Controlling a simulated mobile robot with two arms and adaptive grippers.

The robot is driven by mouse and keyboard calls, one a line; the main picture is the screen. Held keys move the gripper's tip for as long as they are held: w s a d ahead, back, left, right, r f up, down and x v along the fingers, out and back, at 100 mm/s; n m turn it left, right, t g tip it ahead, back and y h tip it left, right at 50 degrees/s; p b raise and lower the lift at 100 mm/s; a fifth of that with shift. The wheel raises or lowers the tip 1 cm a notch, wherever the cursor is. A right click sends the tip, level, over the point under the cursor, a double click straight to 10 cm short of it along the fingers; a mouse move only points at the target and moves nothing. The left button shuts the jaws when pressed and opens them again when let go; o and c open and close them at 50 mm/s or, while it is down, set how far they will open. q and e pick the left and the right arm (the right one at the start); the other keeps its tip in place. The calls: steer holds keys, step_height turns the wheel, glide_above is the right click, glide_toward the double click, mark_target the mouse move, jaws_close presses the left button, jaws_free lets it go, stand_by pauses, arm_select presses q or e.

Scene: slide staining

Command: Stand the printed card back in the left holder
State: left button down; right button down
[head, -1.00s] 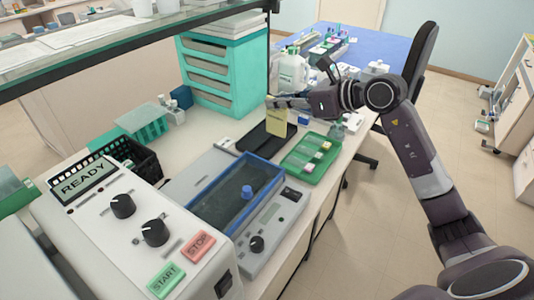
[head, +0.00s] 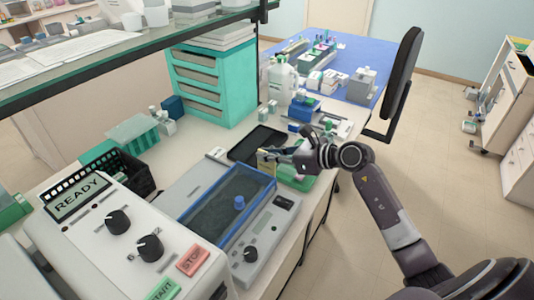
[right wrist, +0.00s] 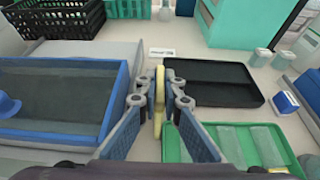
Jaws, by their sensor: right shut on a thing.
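The printed card shows as a narrow pale yellow strip, seen nearly edge-on in the right wrist view (right wrist: 159,85); its print is not visible. My right gripper (right wrist: 159,102) is shut on it and holds it upright. In the head view the gripper (head: 266,155) is between the blue-rimmed bath and the black tray, and only a bit of the card (head: 262,164) shows. A small flat white piece with a dark mark, perhaps a holder (right wrist: 162,52), lies beyond the card; I cannot tell which holder it is. My left gripper is out of view.
The black two-part tray (right wrist: 210,88) is right of the card, the blue-rimmed bath (right wrist: 60,137) left, and the green slide tray (right wrist: 172,150) near. A black basket (head: 152,178), control box (head: 90,245) and teal drawers (head: 212,85) stand around. Bare bench shows beyond the bath.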

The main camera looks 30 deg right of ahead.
steer(key=shift+f, duration=0.1)
steer(key=c, duration=2.5)
jaws_free()
steer(key=o, duration=0.4)
